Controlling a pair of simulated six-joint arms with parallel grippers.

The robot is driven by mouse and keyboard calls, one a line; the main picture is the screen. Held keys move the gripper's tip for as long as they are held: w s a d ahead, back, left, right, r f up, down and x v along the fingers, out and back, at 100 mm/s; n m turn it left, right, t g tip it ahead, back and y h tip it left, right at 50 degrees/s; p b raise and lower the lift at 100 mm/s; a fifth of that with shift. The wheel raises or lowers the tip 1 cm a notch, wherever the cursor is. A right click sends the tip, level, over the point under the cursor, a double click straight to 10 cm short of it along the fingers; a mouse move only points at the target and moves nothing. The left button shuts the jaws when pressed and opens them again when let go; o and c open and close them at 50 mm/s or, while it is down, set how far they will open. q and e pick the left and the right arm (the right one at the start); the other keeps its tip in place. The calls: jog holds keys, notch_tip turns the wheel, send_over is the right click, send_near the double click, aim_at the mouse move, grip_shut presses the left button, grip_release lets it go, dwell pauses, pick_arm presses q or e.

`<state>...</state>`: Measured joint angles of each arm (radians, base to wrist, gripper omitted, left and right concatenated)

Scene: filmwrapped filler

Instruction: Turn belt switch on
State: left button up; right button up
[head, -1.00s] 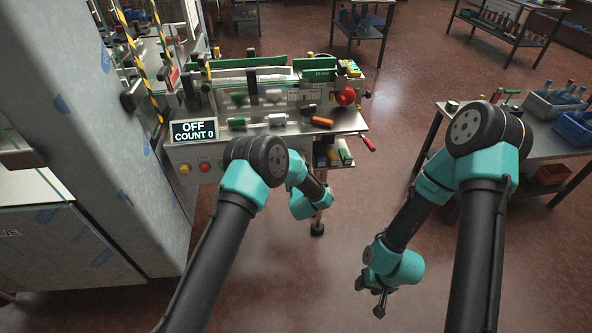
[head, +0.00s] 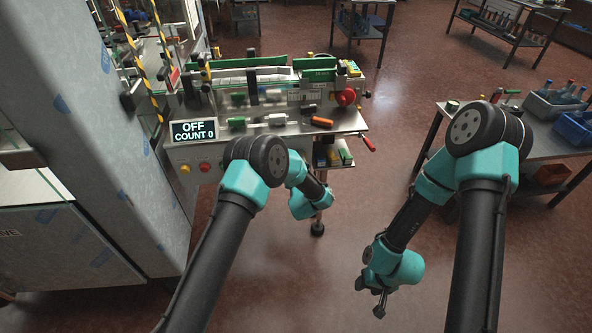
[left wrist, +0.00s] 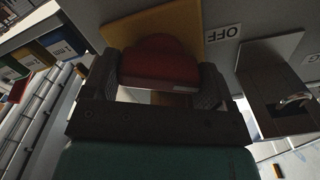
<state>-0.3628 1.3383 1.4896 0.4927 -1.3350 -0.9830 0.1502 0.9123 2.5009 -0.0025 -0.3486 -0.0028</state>
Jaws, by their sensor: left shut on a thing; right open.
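A red knob (left wrist: 158,62) on a yellow plate (left wrist: 188,19) fills the upper middle of the left wrist view, beside a label reading OFF (left wrist: 237,32). My left gripper (left wrist: 161,75) has its dark fingers on either side of the knob and is shut on it. In the head view this gripper is hidden behind my left arm. The machine's display (head: 194,130) reads OFF and COUNT 0. My right gripper (head: 373,299) hangs open and empty over the floor, away from the machine.
The packing machine (head: 275,145) carries a red emergency button (head: 346,97) and a red-handled lever (head: 367,143). A large grey cabinet (head: 110,120) stands at the left. A side table (head: 545,150) with blue bins (head: 577,127) stands at the right. Floor between them is clear.

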pick_arm(q)
jog(key=shift+m, duration=0.6)
jog(key=o, duration=0.8)
jog(key=shift+o, duration=0.2)
jog(key=shift+s, duration=0.15)
jog(key=s+d, duration=0.2)
jog(key=s, duration=1.5)
jog(key=shift+d, duration=0.1)
